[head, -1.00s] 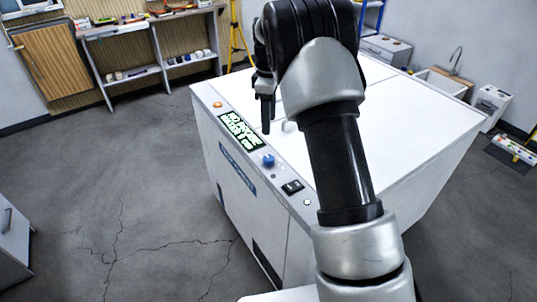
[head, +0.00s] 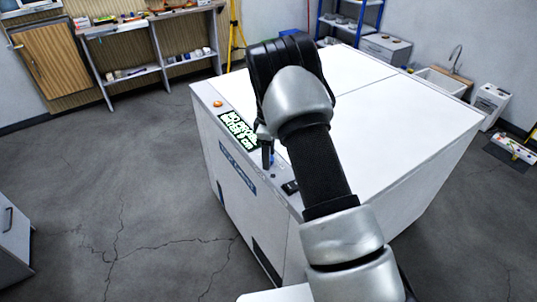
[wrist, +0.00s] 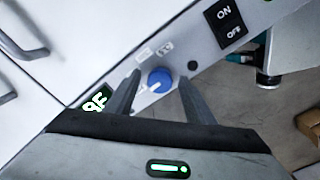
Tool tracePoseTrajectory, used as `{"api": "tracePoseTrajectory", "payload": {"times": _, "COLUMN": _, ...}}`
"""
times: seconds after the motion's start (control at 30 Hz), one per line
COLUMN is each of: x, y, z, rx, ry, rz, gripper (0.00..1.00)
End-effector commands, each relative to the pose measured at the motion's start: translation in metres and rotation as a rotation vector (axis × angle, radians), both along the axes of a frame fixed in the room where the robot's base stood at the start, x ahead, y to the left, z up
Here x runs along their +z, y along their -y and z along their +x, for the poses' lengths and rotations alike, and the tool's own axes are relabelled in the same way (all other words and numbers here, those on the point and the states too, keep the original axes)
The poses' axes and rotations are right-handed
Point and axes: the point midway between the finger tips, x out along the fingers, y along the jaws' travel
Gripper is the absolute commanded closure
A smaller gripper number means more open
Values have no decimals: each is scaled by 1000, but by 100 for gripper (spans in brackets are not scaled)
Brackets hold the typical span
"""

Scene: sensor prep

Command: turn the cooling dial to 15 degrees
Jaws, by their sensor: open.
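The blue cooling dial (wrist: 160,80) sits on the white control strip of a large white cabinet (head: 390,100). In the wrist view it shows between the two dark fingers of my gripper (wrist: 159,84), with a gap on each side. My gripper is open and holds nothing. In the head view my gripper (head: 268,155) is over the strip at the dial and mostly hides it. The lit display (head: 238,130) lies to the left of my gripper; its text is too blurred to read, though "°F" shows on a display (wrist: 95,102) in the wrist view.
A black ON/OFF switch (wrist: 226,22) and a small dark round spot (wrist: 193,65) are near the dial. An orange button (head: 218,104) is at the strip's far end. The cabinet's top is clear. Shelves (head: 150,60) stand at the back left.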

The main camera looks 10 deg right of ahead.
Motion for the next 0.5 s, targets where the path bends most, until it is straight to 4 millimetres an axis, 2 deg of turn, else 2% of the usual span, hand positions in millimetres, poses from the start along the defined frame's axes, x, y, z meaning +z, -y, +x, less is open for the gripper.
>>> {"api": "tracePoseTrajectory", "payload": {"times": 0.13, "x": 0, "y": 0, "z": 0, "rx": 0, "ry": 0, "rz": 0, "gripper": 51}}
{"api": "tracePoseTrajectory", "payload": {"times": 0.4, "x": 0, "y": 0, "z": 0, "rx": 0, "ry": 0, "rz": 1, "gripper": 92}}
{"api": "tracePoseTrajectory", "payload": {"times": 0.5, "x": 0, "y": 0, "z": 0, "rx": -2, "ry": 0, "rz": 1, "gripper": 92}}
